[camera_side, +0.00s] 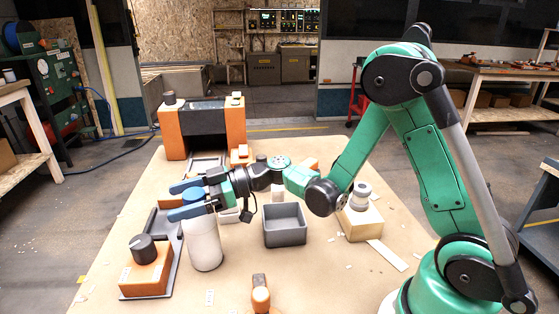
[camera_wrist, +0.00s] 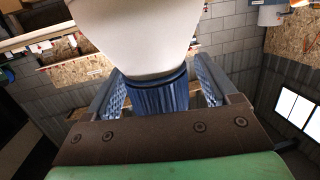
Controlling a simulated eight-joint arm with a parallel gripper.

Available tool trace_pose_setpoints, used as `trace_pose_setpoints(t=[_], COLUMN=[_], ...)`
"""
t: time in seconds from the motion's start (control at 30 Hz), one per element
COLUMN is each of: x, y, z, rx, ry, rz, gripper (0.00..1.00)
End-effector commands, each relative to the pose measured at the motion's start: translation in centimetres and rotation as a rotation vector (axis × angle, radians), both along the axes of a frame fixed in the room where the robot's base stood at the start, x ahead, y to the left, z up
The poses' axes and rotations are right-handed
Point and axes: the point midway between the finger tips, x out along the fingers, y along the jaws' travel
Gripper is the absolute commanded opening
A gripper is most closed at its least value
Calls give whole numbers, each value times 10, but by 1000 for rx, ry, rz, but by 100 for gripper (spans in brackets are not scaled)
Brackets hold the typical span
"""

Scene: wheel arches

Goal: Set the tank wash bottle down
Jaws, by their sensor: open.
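The tank wash bottle (camera_side: 203,247) is a white cylinder with a blue cap. In the side view it appears to stand on the table, close to upright, at the left. My gripper (camera_side: 187,199) is open at the bottle's top, its blue fingers on either side of the cap. In the wrist view the white body (camera_wrist: 140,35) fills the upper middle, and the ribbed blue cap (camera_wrist: 160,97) sits between the spread fingers of my gripper (camera_wrist: 160,85). The gripper hides part of the bottle's top in the side view.
An orange block with a black knob (camera_side: 150,262) sits in a grey tray just left of the bottle. A grey open bin (camera_side: 285,236) stands to the right. A large orange-and-black unit (camera_side: 203,130) stands behind.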

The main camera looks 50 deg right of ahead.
Motion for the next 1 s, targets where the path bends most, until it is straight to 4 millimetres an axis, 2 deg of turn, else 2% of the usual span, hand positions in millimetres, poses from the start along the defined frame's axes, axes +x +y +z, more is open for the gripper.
trace_pose_setpoints(t=[0.17, 0.5, 0.7, 0.87, 1.0], x=[-2, -43, -61, -67, -69], y=[-4, -64, -90, -95, -82], z=[3, 14, 19, 20, 14], rx=[0, 0, 0, -7, -57], ry=[0, 1, 0, 34, 234], rz=[-3, -9, -5, -4, -41], gripper=[80, 80, 80, 80, 80])
